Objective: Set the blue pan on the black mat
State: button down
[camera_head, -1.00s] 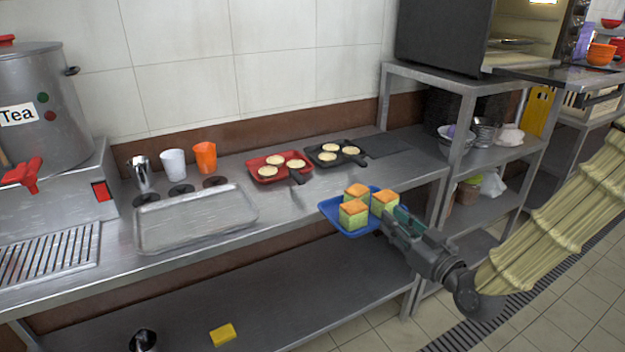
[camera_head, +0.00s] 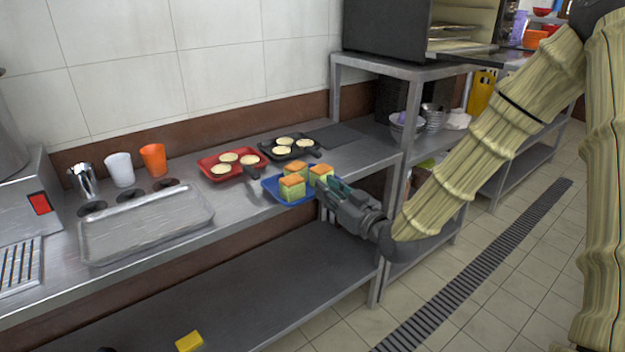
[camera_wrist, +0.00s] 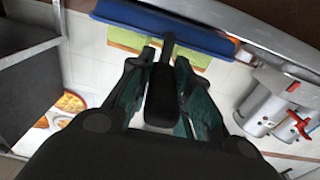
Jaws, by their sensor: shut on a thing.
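The blue pan (camera_head: 271,187) carries several orange-topped, green-sided cake cubes (camera_head: 292,189). In the head view it is at the front edge of the steel counter; I cannot tell whether it touches the counter. My gripper (camera_head: 328,194) is shut on the pan's handle from the right. In the wrist view, the dark handle (camera_wrist: 168,48) runs between my fingers towards the blue pan (camera_wrist: 180,30). The black mat (camera_head: 335,134) lies bare at the back right of the counter, behind and right of the pan.
A red pan (camera_head: 213,162) and a black pan (camera_head: 268,147) with round pancakes stand left of the mat, handles pointing forward right. A metal tray (camera_head: 150,222), cups (camera_head: 153,158) and a steel shelf (camera_head: 395,72) flank them. Counter in front of the mat is clear.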

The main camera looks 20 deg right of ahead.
aim_at(342, 198)
jog(key=shift+x, duration=3.35)
jog(key=c, duration=1.3)
grip_release()
jog(key=shift+f, duration=0.25)
jog(key=shift+s, duration=0.1)
jog(key=v, duration=1.1)
jog(key=shift+s+d, duration=0.1)
jog(key=shift+s, duration=0.4)
